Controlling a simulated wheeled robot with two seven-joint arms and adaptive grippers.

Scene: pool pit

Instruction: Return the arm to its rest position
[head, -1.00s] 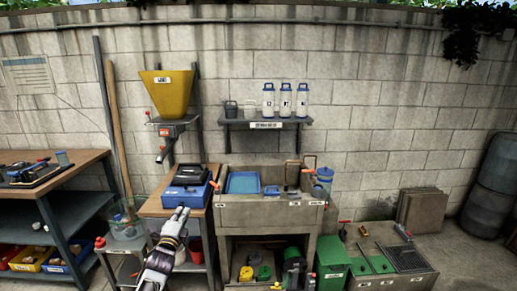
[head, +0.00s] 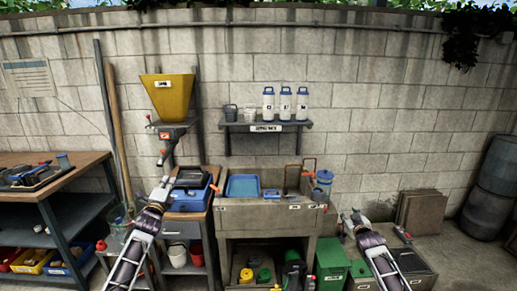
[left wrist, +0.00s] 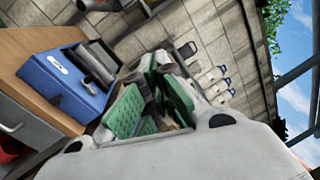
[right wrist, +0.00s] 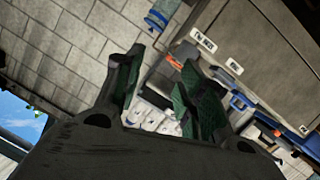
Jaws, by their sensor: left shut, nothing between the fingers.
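My left arm comes in from the lower left of the head view. Its gripper (head: 164,184) is shut and empty, raised in front of the left end of the small wooden bench, left of the blue box. In the left wrist view its green-padded fingers (left wrist: 150,100) show, with nothing held. My right arm comes in at the lower right of the head view. Its gripper (head: 350,218) is open and empty in front of the low ledge, right of the green bin. Its spread green-padded fingers (right wrist: 160,95) show in the right wrist view.
The blue box (head: 186,204) sits on the small bench beside my left gripper. A stone sink (head: 265,216) stands between the grippers, and a green bin (head: 331,262) stands left of the right one. A workbench (head: 85,158) is at far left. Paving at right is free.

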